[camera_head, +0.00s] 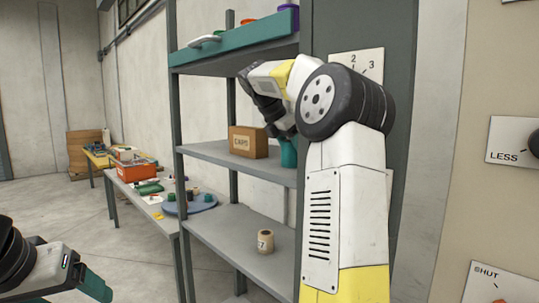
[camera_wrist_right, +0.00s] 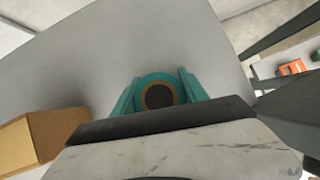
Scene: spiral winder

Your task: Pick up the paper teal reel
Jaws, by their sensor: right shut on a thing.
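The teal reel (camera_wrist_right: 159,94), round with a brown ring and a dark centre, sits between the teal fingers of my right gripper (camera_wrist_right: 159,97) in the right wrist view. The fingers are shut on it from both sides. In the head view the right gripper (camera_head: 288,152) reaches down at the middle shelf, and only a teal patch shows there beside my arm. I cannot tell whether the reel touches the shelf. My left gripper (camera_head: 95,286) is at the lower left, apart from everything, and its jaw opening cannot be made out.
A cardboard box marked CAPS (camera_head: 248,142) stands left of the right gripper on the middle shelf (camera_head: 205,152). A pale roll (camera_head: 266,241) stands on the lower shelf. The upper shelf (camera_head: 235,44) holds several coloured items. A cluttered table (camera_head: 150,200) stands at the left.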

